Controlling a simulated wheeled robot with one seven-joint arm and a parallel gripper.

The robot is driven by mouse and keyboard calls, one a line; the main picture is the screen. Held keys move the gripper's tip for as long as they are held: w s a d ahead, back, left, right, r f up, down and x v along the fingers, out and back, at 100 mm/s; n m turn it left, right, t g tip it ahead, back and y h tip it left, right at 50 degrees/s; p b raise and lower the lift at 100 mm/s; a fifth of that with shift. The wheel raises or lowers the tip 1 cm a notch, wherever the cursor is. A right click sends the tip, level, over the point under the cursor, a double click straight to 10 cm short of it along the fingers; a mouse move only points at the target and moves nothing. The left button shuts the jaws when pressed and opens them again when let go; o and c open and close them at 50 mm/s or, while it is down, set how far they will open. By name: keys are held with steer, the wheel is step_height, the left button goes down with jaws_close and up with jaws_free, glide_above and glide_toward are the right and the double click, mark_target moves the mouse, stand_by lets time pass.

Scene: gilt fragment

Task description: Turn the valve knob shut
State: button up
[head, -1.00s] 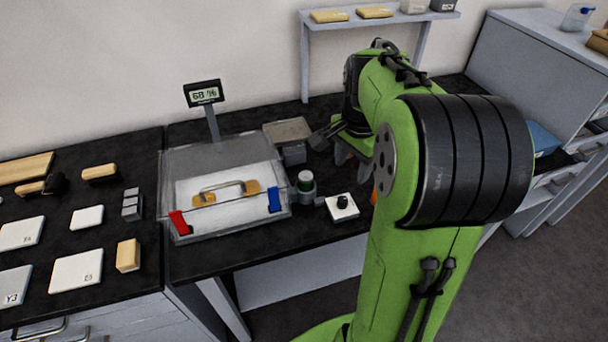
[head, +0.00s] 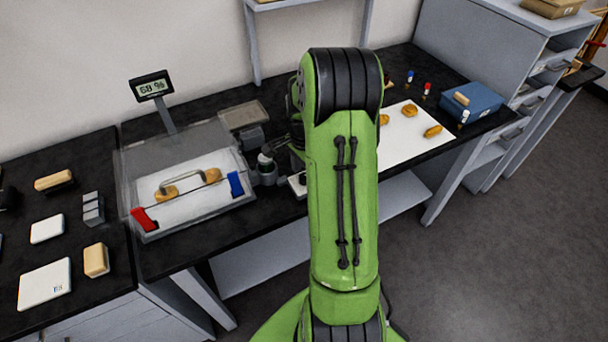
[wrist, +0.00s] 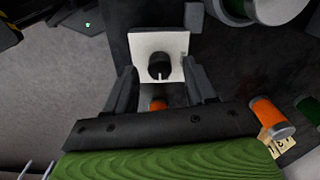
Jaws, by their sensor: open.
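The valve knob (wrist: 160,65) is a round black knob on a square white plate (wrist: 146,42). A pale mark on it points toward the bottom of the wrist view. My gripper (wrist: 161,80) is open, with one finger on each side of the knob's near edge and gaps to both sides. I cannot tell the height between fingertips and knob. In the head view, my arm hides the knob and the gripper; only part of the white plate (head: 298,184) shows beside the arm.
Left of the plate stand a small grey cylinder fitting (head: 265,172) and a clear box (head: 190,195) with red and blue clips. A display (head: 151,87) behind appears to read 68 %. A white sheet with orange pieces and a blue bin (head: 471,103) lie right.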

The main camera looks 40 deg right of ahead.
steer(key=shift+f, duration=0.55)
jaws_close()
steer(key=shift+r, duration=0.1)
